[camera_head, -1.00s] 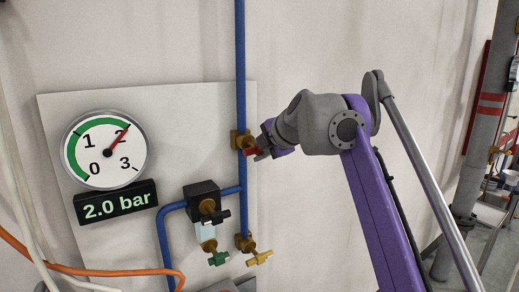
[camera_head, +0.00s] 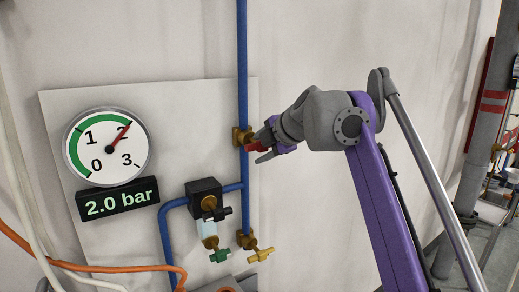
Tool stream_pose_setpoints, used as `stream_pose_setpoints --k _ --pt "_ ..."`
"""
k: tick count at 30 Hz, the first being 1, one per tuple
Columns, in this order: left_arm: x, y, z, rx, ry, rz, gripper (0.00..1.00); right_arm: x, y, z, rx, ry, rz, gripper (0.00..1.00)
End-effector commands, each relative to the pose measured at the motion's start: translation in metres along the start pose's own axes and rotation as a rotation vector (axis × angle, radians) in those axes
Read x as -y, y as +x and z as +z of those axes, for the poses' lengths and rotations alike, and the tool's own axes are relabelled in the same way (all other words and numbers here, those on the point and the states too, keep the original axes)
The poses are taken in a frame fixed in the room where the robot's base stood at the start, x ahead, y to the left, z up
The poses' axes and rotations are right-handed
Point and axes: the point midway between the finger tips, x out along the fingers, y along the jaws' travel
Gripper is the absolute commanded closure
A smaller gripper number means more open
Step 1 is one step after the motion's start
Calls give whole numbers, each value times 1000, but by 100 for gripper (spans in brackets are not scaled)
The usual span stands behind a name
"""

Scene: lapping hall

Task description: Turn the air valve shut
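A brass valve (camera_head: 240,136) with a red handle (camera_head: 257,147) sits on the vertical blue pipe (camera_head: 242,60). The handle sticks out to the right of the pipe. My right gripper (camera_head: 264,149) comes in from the right, with its fingertips at the red handle. One grey finger shows just below the handle; the other fingertip is hard to make out. I cannot tell whether the fingers are closed on the handle. The round gauge (camera_head: 122,160) has its red needle near 2, and the display (camera_head: 117,199) reads 2.0 bar. My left gripper is not in view.
An orange hose (camera_head: 120,268) and white cables (camera_head: 22,215) cross the lower left. The wall right of the panel is bare.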

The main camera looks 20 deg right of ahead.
Motion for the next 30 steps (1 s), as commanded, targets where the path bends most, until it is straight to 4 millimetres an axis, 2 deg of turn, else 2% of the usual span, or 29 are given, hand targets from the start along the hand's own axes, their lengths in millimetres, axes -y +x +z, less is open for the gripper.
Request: stream_pose_setpoints --k 6,10,14,21,25,30 --pt "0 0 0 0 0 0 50 0 0 0 1 -1 0 47" --pt "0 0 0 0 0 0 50 0 -9 1 2 1 0 47" --pt "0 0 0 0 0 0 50 0 -30 1 3 0 0 47" --pt "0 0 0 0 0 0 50 0 -79 1 3 1 0 47" --pt "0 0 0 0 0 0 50 0 -97 1 2 1 0 47" --pt "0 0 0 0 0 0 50 0 -108 0 1 -1 0 47"
